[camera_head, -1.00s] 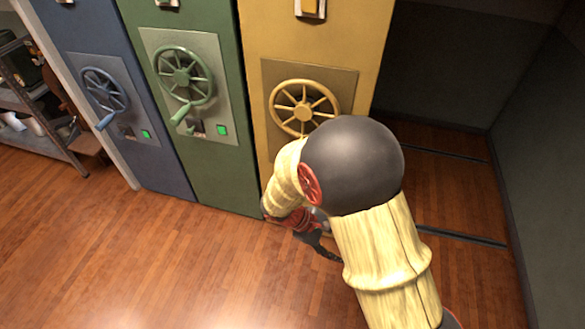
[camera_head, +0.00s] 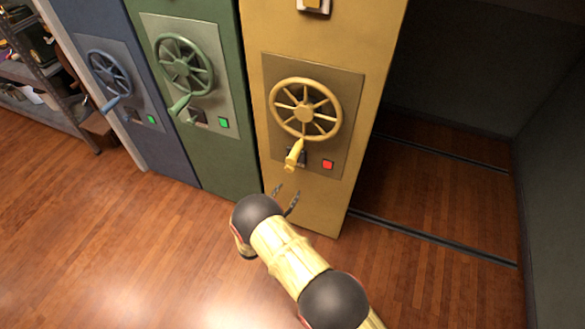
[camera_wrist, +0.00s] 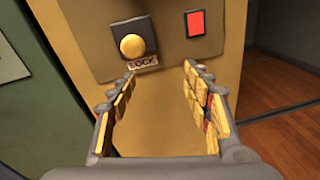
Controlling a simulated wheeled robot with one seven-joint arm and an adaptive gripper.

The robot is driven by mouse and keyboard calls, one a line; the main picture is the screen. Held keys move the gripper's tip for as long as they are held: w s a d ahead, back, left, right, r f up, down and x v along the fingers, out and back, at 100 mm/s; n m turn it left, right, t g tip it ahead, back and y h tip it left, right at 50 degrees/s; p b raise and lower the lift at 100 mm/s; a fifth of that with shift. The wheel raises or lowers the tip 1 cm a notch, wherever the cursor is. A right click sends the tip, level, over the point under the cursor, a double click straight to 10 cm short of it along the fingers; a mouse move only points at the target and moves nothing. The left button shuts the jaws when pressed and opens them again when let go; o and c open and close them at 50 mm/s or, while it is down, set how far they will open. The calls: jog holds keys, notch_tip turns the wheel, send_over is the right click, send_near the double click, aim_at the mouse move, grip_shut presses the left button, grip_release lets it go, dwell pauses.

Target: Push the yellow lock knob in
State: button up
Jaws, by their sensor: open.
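The yellow lock knob (camera_wrist: 132,46) is a round ball on a dark square mount, with a LOCK label just below it, in the upper left of the wrist view. In the head view the knob cannot be made out behind the yellow wheel's handle (camera_head: 294,156). My gripper (camera_wrist: 160,72) is open and empty, its fingers pointing at the yellow cabinet front. The knob shows ahead of the left finger's tip, left of the gap's middle. In the head view my gripper (camera_head: 287,192) is below the handle. I cannot tell the exact distance to the knob.
The yellow cabinet (camera_head: 250,60) carries a spoked yellow wheel (camera_head: 305,110) and a red square light (camera_head: 328,164). The green cabinet (camera_head: 210,170) and blue cabinet (camera_head: 160,160) at left have green lights. Floor rails (camera_head: 430,239) run at right. The wooden floor (camera_head: 130,240) in front is clear.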

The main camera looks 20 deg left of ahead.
aim_at(288, 171)
jog(key=shift+n+t+y, duration=0.6)
jog(key=shift+y, duration=0.3)
jog(key=w+r, duration=0.1)
jog(key=w, duration=0.2)
jog(key=w+a+b, duration=0.1)
jog(key=w, duration=0.2)
jog(key=w+a+r, duration=0.1)
jog(key=w, duration=0.1)
jog(key=shift+w+a+r, duration=0.2)
jog(key=shift+w+r, duration=0.1)
jog(key=shift+w, duration=0.1)
jog(key=shift+c, duration=0.3)
grip_shut()
